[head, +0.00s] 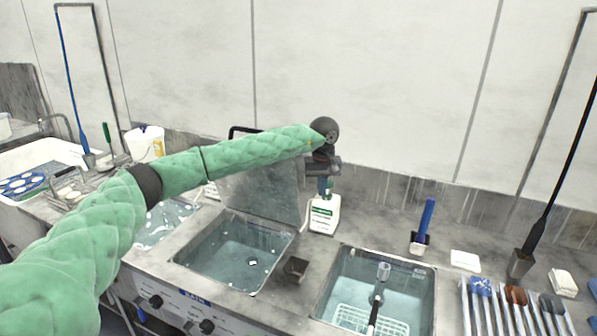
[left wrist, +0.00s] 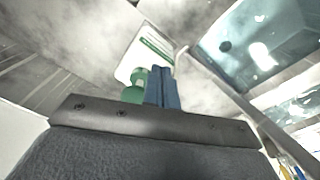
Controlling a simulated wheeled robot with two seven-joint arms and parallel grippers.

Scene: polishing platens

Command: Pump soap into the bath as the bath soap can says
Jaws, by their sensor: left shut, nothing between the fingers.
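A white soap bottle (head: 323,216) with a green and white label stands on the counter behind the gap between two basins. In the left wrist view the bottle (left wrist: 150,48) shows with its green pump top (left wrist: 136,84). My left gripper (head: 325,187) is over the bottle, pointing down, with its blue fingers (left wrist: 162,88) closed together beside the pump top. I cannot tell whether they touch it. The fingers partly hide the pump in the head view. The bath (head: 222,262) is a water-filled basin in the middle, above a blue BATH label (head: 193,298). My right gripper is out of view.
A metal lid (head: 258,192) stands raised behind the bath. The right basin (head: 428,290) holds water, a wire basket and a brush. A blue-handled tool (head: 426,222) stands behind it. A white bucket (head: 146,142) is at the left. A tool rack (head: 470,312) is at the right.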

